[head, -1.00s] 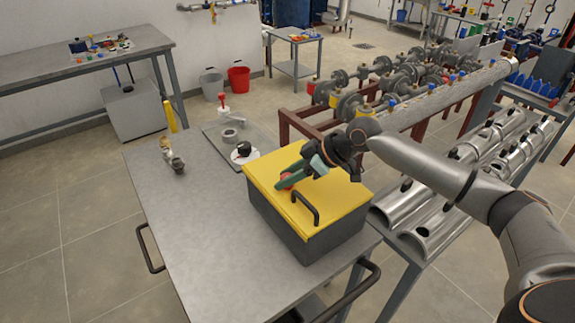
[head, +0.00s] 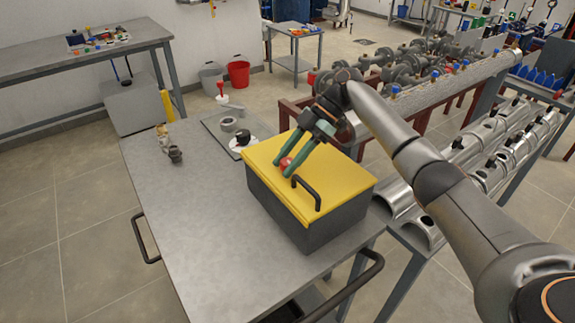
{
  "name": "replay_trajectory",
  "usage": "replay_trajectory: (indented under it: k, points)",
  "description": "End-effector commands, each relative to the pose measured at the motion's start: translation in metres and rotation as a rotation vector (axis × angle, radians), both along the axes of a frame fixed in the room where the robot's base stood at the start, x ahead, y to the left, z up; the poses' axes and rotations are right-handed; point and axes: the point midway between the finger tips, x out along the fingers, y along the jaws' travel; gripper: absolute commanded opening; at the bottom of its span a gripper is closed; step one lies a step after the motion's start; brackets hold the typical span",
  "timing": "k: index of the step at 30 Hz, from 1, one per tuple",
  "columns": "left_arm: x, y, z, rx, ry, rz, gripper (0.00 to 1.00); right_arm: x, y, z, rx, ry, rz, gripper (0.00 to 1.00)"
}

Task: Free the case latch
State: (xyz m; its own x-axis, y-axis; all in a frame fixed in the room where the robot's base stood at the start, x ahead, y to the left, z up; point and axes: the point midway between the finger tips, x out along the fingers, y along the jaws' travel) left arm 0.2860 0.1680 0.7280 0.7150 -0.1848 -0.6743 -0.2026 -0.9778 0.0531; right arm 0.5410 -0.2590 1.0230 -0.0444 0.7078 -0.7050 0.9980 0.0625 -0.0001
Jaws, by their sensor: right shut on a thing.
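The case (head: 335,218) is a dark grey box with a yellow lid (head: 345,178), lid shut, on the front right part of the metal cart top. A black bar handle (head: 306,192) stands on the lid near its front edge. A red latch knob (head: 286,163) sits on the lid behind the handle. My right gripper (head: 287,167) reaches down from above and behind, its two green fingers on either side of the red knob and shut on it. The fingers partly hide the knob. My left gripper is not in view.
The cart top (head: 190,220) is clear left of the case. A grey tray (head: 215,124) with a ring and a black-knobbed part lies behind the case. A brass fitting (head: 170,148) stands at the back left. A pipe rack (head: 400,95) stands behind right.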

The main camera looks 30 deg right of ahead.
Motion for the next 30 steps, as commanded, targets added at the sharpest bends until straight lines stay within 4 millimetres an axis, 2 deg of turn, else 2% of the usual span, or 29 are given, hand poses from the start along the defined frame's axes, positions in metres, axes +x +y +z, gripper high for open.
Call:
replay_trajectory:
  k: [8,22,23,30]
  points:
    - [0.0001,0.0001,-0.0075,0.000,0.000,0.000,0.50,-0.0001,0.0003,-0.0014,-0.003,0.001,0.082,0.00]
    - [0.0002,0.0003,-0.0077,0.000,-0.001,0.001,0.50,-0.0004,-0.0003,-0.0011,-0.005,0.002,0.094,0.00]
    - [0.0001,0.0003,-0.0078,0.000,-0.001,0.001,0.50,-0.0004,-0.0003,-0.0011,-0.005,0.002,0.094,0.42]
    - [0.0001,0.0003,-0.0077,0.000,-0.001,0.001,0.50,-0.0002,-0.0003,-0.0008,-0.004,0.001,0.092,0.69]
